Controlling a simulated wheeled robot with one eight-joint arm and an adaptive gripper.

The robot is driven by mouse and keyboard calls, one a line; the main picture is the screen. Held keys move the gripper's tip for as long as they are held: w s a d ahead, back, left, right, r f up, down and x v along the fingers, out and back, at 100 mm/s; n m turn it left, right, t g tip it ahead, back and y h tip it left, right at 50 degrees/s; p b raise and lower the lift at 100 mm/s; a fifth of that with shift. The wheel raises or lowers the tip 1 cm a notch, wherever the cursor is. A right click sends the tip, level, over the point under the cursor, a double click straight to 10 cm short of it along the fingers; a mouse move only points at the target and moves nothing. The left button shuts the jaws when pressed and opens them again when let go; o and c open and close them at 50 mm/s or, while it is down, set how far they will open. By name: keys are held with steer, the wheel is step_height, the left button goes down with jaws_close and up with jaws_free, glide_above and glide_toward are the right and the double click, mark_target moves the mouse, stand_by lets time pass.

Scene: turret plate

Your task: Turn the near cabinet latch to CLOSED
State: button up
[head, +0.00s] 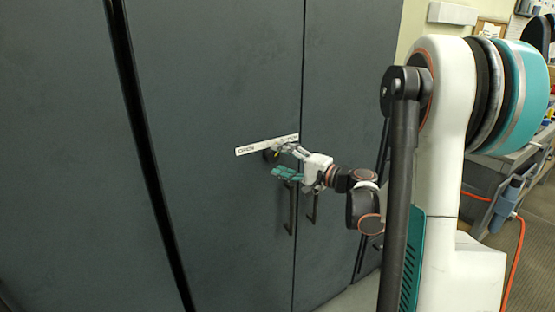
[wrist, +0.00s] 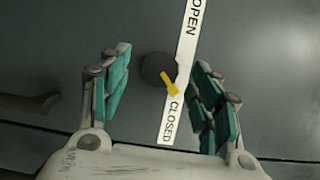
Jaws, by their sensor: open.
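The near cabinet latch is a dark round knob (wrist: 155,68) with a yellow pointer (wrist: 171,86), in the middle of the wrist view. The pointer's arrow aims at the word CLOSED on the white label strip (wrist: 186,48); OPEN is at the strip's other end. In the head view the strip (head: 252,147) is on the dark cabinet door. My gripper (wrist: 160,78) is open, its teal-padded fingers on either side of the knob with gaps showing. The head view also shows my gripper (head: 280,160) at the latch, partly hiding it.
A dark vertical door handle (head: 291,208) is just below my gripper, with another handle (head: 312,207) to its right. One handle (wrist: 28,103) also shows at the left of the wrist view. A cluttered workbench (head: 520,160) stands at the far right.

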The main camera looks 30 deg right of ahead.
steer(key=v, duration=0.9)
steer(key=shift+s, duration=0.4)
steer(key=shift+d, duration=0.15)
